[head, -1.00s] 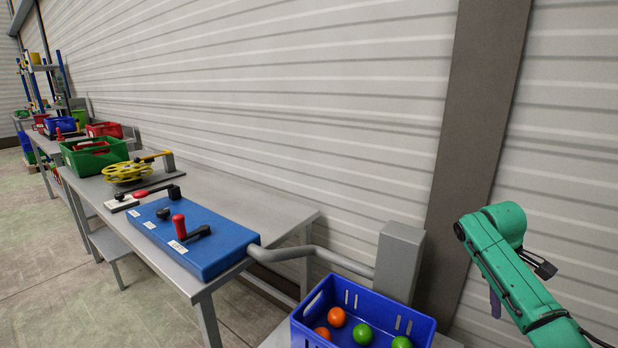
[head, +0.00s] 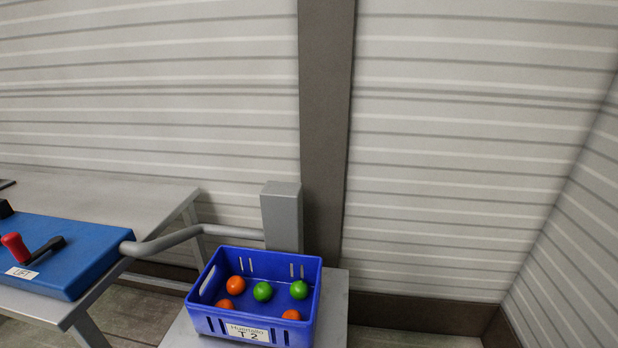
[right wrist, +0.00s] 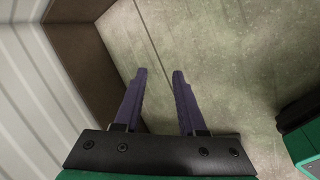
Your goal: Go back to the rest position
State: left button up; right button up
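My right gripper (right wrist: 159,75) shows in the right wrist view. Its two purple fingers are apart with nothing between them, over bare floor. Neither gripper is in the head view now, and my left gripper shows in no current frame.
A blue crate (head: 248,327) with orange and green balls stands on a grey stand (head: 335,300). A blue box (head: 75,250) with a red-knobbed lever lies on the grey table (head: 120,190) at left. A grey pipe (head: 165,240) links it to a post (head: 282,215). The wall is close behind.

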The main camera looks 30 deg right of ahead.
jog(key=s+a+f+m+y, duration=0.15)
jog(key=a+f, duration=0.35)
jog(key=a, duration=0.9)
jog(key=s+a+f+y, duration=0.1)
jog(key=a+f+y, duration=0.3)
jog(key=a, duration=1.1)
notch_tip(320, 180, up, 6)
jog(key=a+p, duration=0.2)
jog(key=p, duration=0.5)
jog(key=shift+w+m+h, duration=0.1)
jog(key=shift+m+h, duration=0.15)
